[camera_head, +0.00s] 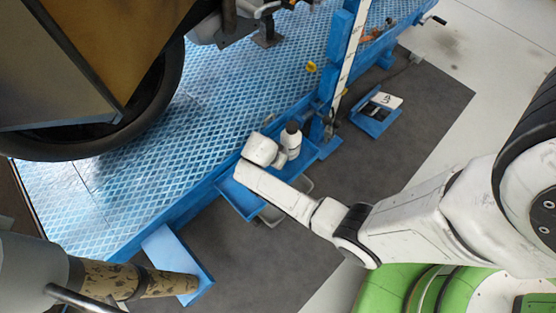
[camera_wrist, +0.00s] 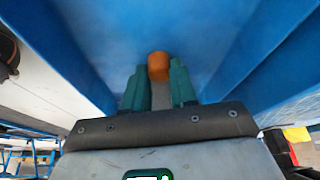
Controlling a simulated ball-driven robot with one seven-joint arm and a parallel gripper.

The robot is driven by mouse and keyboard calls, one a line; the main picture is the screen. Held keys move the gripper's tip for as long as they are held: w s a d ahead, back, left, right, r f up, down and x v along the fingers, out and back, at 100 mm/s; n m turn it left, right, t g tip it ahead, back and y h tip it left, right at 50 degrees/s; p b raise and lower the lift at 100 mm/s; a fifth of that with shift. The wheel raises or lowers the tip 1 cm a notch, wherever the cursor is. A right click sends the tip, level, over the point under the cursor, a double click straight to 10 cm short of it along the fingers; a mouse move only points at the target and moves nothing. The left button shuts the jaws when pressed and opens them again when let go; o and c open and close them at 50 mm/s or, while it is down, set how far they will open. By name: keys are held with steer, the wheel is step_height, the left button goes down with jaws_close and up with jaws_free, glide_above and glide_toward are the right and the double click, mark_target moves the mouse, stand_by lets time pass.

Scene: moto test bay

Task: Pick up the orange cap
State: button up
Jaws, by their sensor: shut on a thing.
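The orange cap (camera_wrist: 158,66) is a small round orange piece in the wrist view, at the tips of my gripper (camera_wrist: 159,82). The two green fingers are shut on it, one on each side. A blue surface lies right behind the cap. I cannot tell whether the cap still touches it. In the head view, my arm reaches to the blue platform's near side, and the cap and my fingertips are hidden there.
A blue tray (camera_head: 239,197) juts from the platform's side by my wrist. A white bottle with a dark top (camera_head: 291,140) stands close to my wrist. Another blue tray (camera_head: 374,121) is further right. A motorcycle tyre (camera_head: 166,102) stands on the blue platform (camera_head: 235,92). The grey mat (camera_head: 430,115) has free room.

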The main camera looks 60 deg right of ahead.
jaws_close()
